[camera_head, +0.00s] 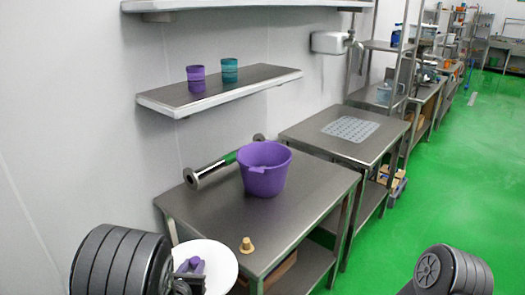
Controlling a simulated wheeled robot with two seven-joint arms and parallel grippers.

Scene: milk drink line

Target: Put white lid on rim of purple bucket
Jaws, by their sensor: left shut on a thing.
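The purple bucket (264,171) stands upright on the near steel table, its open top facing up. The white lid (221,262) is a round disc at the lower left, in front of the table's near left corner and apart from the bucket. A small purple piece shows at the lid's middle, at my left gripper (189,270). My left gripper is shut on the lid; the fingers are partly hidden by my own arm. Only part of my right arm shows at the lower right; its gripper is out of view.
A small tan stopper-like piece (247,245) stands on the near table (300,210). A metal cylinder with a green band (213,168) lies behind the bucket. A wall shelf (220,88) holds purple and teal cups. Another table (330,148) stands beyond.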

